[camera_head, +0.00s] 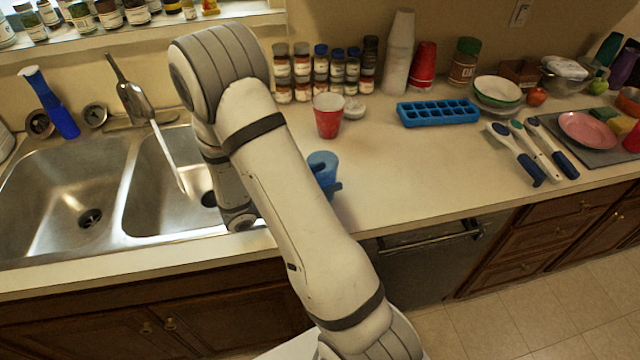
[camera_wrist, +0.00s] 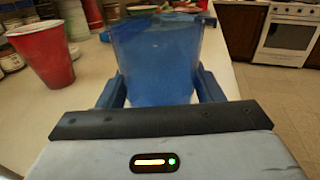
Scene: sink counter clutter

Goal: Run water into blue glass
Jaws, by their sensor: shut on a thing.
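The blue glass (camera_head: 322,163) is above the counter just right of the sink, partly behind my arm. It also shows close up in the wrist view (camera_wrist: 157,52), see-through and seemingly upright. My gripper (camera_wrist: 158,90) is shut on it, one finger on each side; in the head view my arm hides most of the gripper. The faucet (camera_head: 134,102) stands behind the two-basin sink (camera_head: 60,190). A pale narrow streak runs from it down into the right basin (camera_head: 150,205); I cannot tell whether it is spout or water.
A red cup (camera_head: 328,118) stands on the counter behind the glass. A blue ice tray (camera_head: 438,112) and spice jars (camera_head: 302,72) are farther back. A blue bottle (camera_head: 52,105) stands behind the left basin. The counter (camera_head: 400,170) right of the glass is clear.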

